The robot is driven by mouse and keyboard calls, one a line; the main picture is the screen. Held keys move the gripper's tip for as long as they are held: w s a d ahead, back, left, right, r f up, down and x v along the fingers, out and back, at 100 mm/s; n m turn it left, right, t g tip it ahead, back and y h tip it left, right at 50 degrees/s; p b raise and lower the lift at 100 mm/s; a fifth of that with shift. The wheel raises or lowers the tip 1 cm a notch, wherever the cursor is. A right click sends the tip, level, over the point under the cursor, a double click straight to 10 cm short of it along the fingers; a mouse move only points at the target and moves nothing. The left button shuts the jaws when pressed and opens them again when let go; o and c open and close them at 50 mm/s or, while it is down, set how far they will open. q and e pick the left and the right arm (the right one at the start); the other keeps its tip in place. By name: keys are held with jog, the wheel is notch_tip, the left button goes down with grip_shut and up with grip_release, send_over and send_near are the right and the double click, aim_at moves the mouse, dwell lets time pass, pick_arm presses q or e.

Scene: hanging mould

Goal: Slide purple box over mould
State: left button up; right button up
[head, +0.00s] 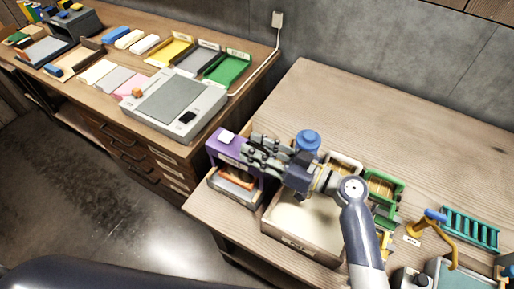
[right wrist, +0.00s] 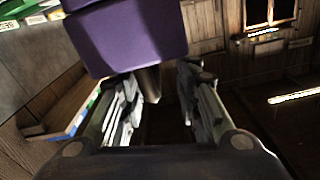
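The purple box (head: 215,147) stands at the left front corner of the right-hand table in the head view, with a white block (head: 227,136) on top. It is open at the front. A grey and orange piece (head: 238,180) shows low inside it; I cannot tell whether this is the mould. My right gripper (head: 253,151) is at the box's right side, its fingers spread. In the right wrist view, the purple box (right wrist: 128,35) fills the upper middle, beyond the spread fingers (right wrist: 160,82). A greyish post shows between them; contact is unclear. My left gripper is out of view.
A sand-coloured shallow tray (head: 300,247) lies right of the box, below my right arm. A blue round container (head: 308,141) stands behind the gripper. Green-framed bins (head: 384,190) stand farther right. The table's back is clear. A floor gap separates the left workbench (head: 190,150).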

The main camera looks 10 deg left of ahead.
jog(key=v, duration=1.2)
